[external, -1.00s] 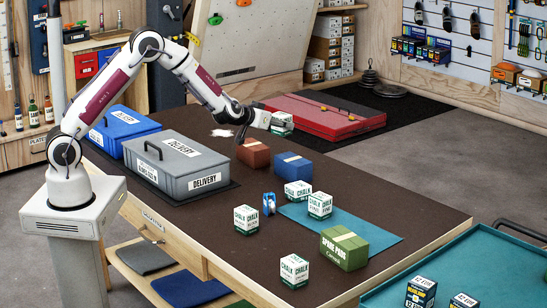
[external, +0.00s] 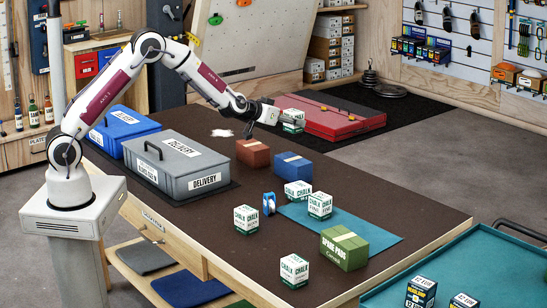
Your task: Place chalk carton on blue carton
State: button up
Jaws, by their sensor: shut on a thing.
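My gripper (external: 286,117) is shut on a white and green chalk carton (external: 293,121) and holds it in the air near the far end of the table. The blue carton (external: 293,168) sits on the dark table, to the right of a brown-red carton. The held carton is above and behind the blue carton in the picture, apart from it. Nothing lies on top of the blue carton. Several other chalk cartons stand on the table: one at the front left (external: 246,219), one at the front (external: 294,271), and two at the teal mat (external: 298,194) (external: 320,205).
The brown-red carton (external: 253,153) stands close beside the blue carton. A green spare-pads carton (external: 344,249) stands on the teal mat (external: 385,235). A small blue item (external: 269,203) stands nearby. Grey (external: 178,165) and blue (external: 122,130) delivery boxes fill the table's left.

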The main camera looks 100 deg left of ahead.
send_over(292, 159)
jog(key=shift+f, duration=3.15)
jog(key=shift+f, duration=1.85)
jog(key=shift+f, duration=0.1)
jog(key=o, duration=1.1)
jog(key=shift+o, duration=0.2)
jog(key=shift+s+d, duration=0.1)
jog(key=shift+s, duration=0.05)
jog(key=shift+s+d+r, duration=0.3)
jog(key=shift+d+r, duration=0.05)
jog(key=v, duration=1)
jog(key=shift+s+d+r, duration=0.15)
jog(key=shift+s+d, duration=0.05)
jog(key=shift+s, duration=0.05)
